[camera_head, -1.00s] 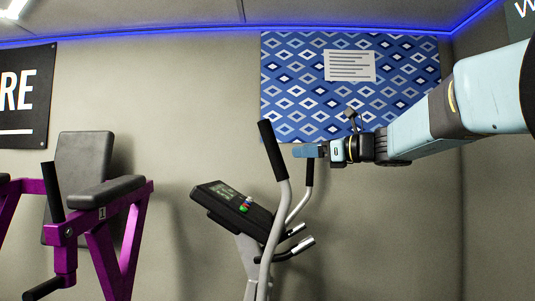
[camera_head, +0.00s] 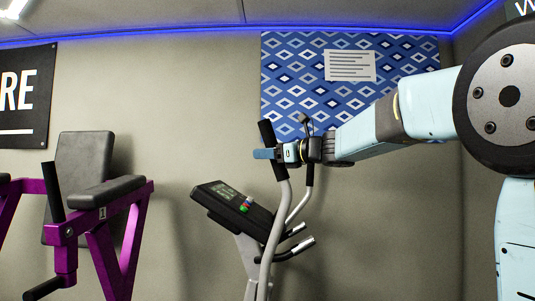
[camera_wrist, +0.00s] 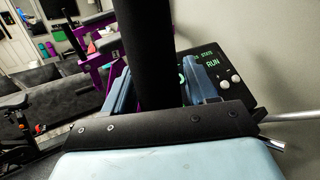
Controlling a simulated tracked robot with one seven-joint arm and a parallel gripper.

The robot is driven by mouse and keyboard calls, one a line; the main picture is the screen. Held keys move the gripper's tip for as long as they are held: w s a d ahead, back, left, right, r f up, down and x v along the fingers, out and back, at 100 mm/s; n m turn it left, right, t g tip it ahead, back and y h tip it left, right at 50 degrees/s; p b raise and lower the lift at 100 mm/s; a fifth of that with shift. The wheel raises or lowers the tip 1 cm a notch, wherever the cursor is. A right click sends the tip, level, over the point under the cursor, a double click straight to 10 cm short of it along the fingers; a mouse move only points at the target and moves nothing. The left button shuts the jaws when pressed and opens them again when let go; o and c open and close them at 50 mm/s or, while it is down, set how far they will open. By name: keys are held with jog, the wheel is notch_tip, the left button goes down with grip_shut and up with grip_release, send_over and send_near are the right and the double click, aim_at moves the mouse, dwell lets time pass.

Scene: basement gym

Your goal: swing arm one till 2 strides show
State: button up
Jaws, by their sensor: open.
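The exercise machine has two grey swing arms. The nearer arm's black grip (camera_head: 266,132) stands upright, tilted slightly. It also shows in the wrist view (camera_wrist: 146,45), running down between my two blue fingers. My gripper (camera_head: 266,153) is open at this grip, with a finger on either side; contact is not clear. The other swing arm (camera_head: 299,204) stands behind to the right, its black grip (camera_head: 309,174) partly behind my wrist. The console (camera_head: 232,204) has a lit screen, too small to read here. In the wrist view the console (camera_wrist: 228,66) reads "STATS" and "RUN"; no stride count is legible.
Short fixed handles (camera_head: 293,250) stick out below the console. A purple frame with a black seat (camera_head: 105,192) stands at the left. The wall with a blue patterned panel (camera_head: 290,80) is behind. Floor between the machines is out of view.

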grip_shut()
dwell(0.5)
